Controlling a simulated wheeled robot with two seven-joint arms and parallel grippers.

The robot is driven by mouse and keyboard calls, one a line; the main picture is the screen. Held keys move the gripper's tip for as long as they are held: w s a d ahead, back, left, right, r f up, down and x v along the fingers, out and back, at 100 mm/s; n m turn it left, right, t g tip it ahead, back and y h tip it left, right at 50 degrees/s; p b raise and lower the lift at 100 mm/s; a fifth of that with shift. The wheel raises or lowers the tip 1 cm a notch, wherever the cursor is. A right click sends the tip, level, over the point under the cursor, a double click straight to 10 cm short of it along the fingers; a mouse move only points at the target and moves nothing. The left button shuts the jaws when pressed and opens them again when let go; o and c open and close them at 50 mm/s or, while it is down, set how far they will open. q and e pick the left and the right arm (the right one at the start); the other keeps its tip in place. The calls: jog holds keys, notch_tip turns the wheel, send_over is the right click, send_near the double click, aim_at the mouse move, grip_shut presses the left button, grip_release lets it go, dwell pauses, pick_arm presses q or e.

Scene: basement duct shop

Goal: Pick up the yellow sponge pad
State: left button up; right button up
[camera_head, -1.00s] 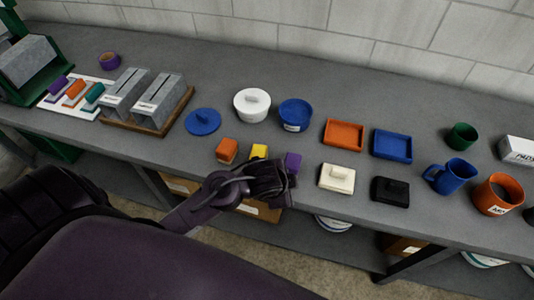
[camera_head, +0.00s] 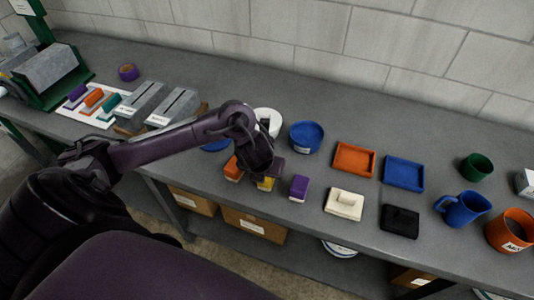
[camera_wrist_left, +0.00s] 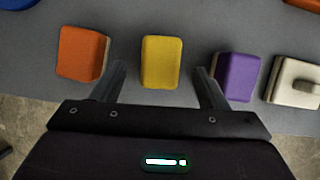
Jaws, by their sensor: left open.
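The yellow sponge pad (camera_head: 266,183) lies on the grey bench near its front edge, partly hidden by my left gripper (camera_head: 268,172) in the head view. In the left wrist view the yellow sponge pad (camera_wrist_left: 161,62) sits ahead of and between the two open fingers of my left gripper (camera_wrist_left: 160,80), with nothing held. An orange sponge pad (camera_wrist_left: 83,53) lies to its left and a purple sponge pad (camera_wrist_left: 237,76) to its right, each just outside a finger. My right gripper is not in view.
A cream block with a handle (camera_head: 344,204) and a black one (camera_head: 399,221) lie to the right. Behind are a blue pot (camera_head: 306,137), an orange tray (camera_head: 354,159) and a blue tray (camera_head: 404,173). The bench (camera_head: 320,178) is clear between these rows.

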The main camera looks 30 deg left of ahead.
pick_arm(q)
jog(key=x, duration=0.4)
jog(key=shift+w+f, duration=0.1)
jog(key=shift+f, duration=0.25)
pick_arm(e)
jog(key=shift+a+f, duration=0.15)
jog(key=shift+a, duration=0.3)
pick_arm(q)
jog(key=shift+c, duration=1)
jog(key=c, duration=0.9)
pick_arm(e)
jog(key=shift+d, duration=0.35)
pick_arm(q)
jog(key=shift+r, duration=0.15)
